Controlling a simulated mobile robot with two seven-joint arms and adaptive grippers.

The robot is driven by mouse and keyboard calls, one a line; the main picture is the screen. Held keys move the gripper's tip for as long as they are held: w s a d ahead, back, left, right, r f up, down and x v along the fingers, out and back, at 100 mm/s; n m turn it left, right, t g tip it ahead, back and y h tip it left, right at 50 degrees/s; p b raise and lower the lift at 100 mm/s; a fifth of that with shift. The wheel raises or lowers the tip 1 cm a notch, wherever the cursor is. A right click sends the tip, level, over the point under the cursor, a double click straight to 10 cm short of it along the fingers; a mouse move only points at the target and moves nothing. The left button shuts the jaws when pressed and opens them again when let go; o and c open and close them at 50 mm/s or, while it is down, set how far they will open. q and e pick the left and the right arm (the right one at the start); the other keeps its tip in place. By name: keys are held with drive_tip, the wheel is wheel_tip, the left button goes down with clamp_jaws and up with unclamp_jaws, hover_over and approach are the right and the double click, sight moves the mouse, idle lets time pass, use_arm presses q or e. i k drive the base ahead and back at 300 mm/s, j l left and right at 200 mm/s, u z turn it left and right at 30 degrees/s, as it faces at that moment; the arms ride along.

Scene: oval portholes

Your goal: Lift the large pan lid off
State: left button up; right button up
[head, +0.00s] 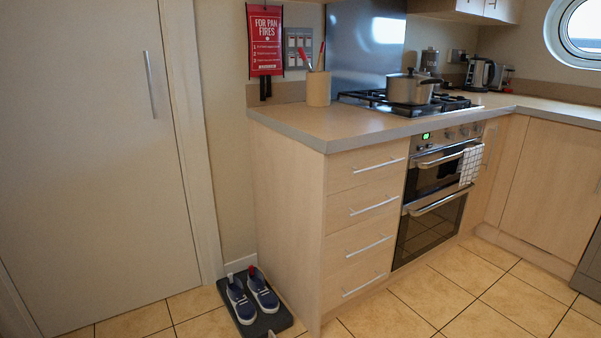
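A large metal pan (404,93) stands on the gas hob (372,98) set in the counter. Its lid (408,75) sits on top, with a dark knob in the middle. Another dark handle sticks out at the pan's right side. Neither of my grippers shows in the head view.
The wooden counter (330,125) has a utensil pot (318,89) near its left end. A towel (470,165) hangs on the oven (437,180). Shoes on a dark mat (277,318) lie by the cabinet's left end. The tiled floor in front is clear.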

sight(409, 76)
drive_tip(key=i+l+u, duration=0.1)
drive_tip(key=l+u, duration=0.2)
drive_tip(key=l, duration=0.25)
drive_tip(key=i+l+u, duration=0.1)
drive_tip(key=l+u, duration=0.15)
drive_tip(key=l, duration=0.3)
drive_tip(key=l+u, duration=0.3)
drive_tip(key=l, duration=1.95)
drive_tip(key=l+u, duration=0.1)
drive_tip(key=l, duration=1.05)
drive_tip(key=k, duration=0.05)
